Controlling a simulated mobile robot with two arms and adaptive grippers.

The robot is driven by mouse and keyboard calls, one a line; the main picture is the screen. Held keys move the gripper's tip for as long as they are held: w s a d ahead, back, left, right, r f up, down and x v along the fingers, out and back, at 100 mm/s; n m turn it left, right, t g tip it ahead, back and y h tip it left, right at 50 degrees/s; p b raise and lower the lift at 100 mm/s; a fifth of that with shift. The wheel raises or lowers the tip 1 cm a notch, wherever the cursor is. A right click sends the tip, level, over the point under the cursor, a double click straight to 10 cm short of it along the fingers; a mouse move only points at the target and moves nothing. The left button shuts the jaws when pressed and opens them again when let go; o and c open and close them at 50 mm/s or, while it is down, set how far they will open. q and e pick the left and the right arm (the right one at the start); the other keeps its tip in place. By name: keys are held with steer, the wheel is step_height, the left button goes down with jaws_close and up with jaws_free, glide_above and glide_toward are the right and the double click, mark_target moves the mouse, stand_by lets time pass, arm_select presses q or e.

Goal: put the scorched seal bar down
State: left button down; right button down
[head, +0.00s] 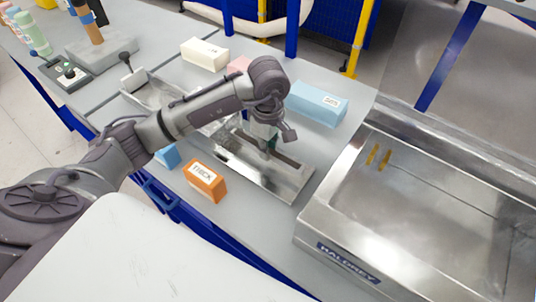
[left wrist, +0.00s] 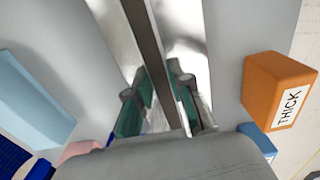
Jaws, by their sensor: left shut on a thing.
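The seal bar is a long dark strip (head: 286,161) over the shiny metal tray (head: 290,184) in the middle of the bench. In the left wrist view the bar (left wrist: 146,38) runs lengthwise between my fingers, with bright metal on both sides. My left gripper (head: 267,145) points down and is shut on the bar; its green-padded fingers (left wrist: 160,92) also show in the left wrist view. I cannot tell whether the bar touches the tray or hangs just above it. The arm hides part of the bar. My right gripper is not in view.
An orange block marked THICK (head: 205,180) stands in front of the tray, and a light blue block (head: 316,103) behind it. A cream block (head: 205,54) is farther back. A large steel machine (head: 330,222) stands right. Grey bench (head: 262,222) shows bare in front.

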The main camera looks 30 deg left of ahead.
mark_target(268, 164)
arm_select(q)
steer(key=shift+f, duration=0.35)
step_height(268, 164, down, 2)
steer(key=shift+s+d+f+p, duration=0.1)
steer(key=shift+s+f+p, duration=0.05)
steer(key=shift+p, duration=0.3)
steer(key=shift+f, duration=0.3)
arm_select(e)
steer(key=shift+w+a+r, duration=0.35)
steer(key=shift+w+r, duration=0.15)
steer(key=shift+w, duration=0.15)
arm_select(q)
steer(key=shift+f, duration=0.15)
steer(key=shift+f, duration=0.15)
steer(key=c, duration=1.1)
jaws_free()
steer(key=shift+o, duration=0.2)
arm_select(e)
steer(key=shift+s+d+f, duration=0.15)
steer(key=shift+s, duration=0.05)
arm_select(q)
steer(key=shift+r, duration=0.2)
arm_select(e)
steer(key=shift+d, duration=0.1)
